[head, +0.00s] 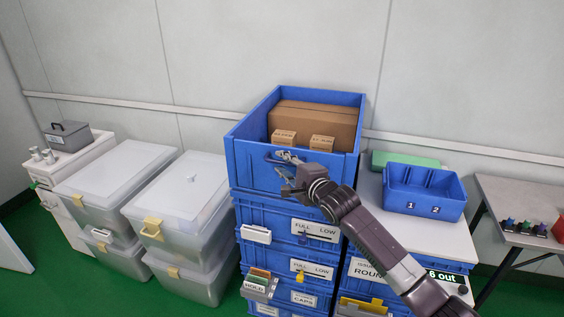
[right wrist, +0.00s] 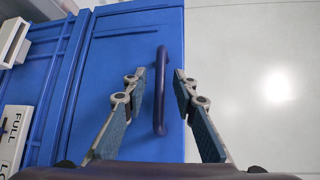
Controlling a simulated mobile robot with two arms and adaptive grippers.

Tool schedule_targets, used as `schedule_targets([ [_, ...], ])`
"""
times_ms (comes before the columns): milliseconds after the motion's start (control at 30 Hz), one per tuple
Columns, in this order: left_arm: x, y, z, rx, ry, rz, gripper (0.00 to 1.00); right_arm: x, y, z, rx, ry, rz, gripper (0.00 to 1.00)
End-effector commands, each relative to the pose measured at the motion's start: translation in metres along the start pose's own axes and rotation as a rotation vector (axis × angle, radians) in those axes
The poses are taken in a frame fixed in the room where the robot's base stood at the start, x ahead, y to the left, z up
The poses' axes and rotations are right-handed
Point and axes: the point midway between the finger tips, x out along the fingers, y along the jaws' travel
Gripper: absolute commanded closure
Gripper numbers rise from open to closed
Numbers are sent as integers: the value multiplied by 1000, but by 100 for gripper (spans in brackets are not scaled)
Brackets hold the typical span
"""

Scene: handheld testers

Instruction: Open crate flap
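The top blue crate (head: 242,122) stands on a stack of blue crates and holds cardboard boxes. Its blue front flap (head: 255,170) is upright and closed; the flap also fills the left of the right wrist view (right wrist: 115,75). A dark blue bar handle (right wrist: 160,110) sticks out from the flap. My right gripper (head: 285,168) is at the flap's front. In the right wrist view its fingers (right wrist: 160,76) are apart, one on each side of the handle, with gaps visible. My left gripper is not in view.
Large cardboard box (head: 318,118) and two small boxes (head: 284,137) sit inside the crate. Lower crates carry FULL/LOW labels (head: 315,230). Clear lidded bins (head: 185,200) stand at left. A blue divided tray (head: 424,190) stands on a white surface (head: 400,228) at right.

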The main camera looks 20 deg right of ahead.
Motion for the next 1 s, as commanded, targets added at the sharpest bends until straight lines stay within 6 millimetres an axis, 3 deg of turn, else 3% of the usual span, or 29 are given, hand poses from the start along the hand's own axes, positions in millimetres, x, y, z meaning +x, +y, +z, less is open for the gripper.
schedule_targets([
  [400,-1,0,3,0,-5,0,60,7,0,0,-1,0,0,74],
  [667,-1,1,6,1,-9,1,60,7,0,0,-1,0,0,100],
  [1000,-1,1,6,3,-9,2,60,7,0,0,-1,0,1,100],
])
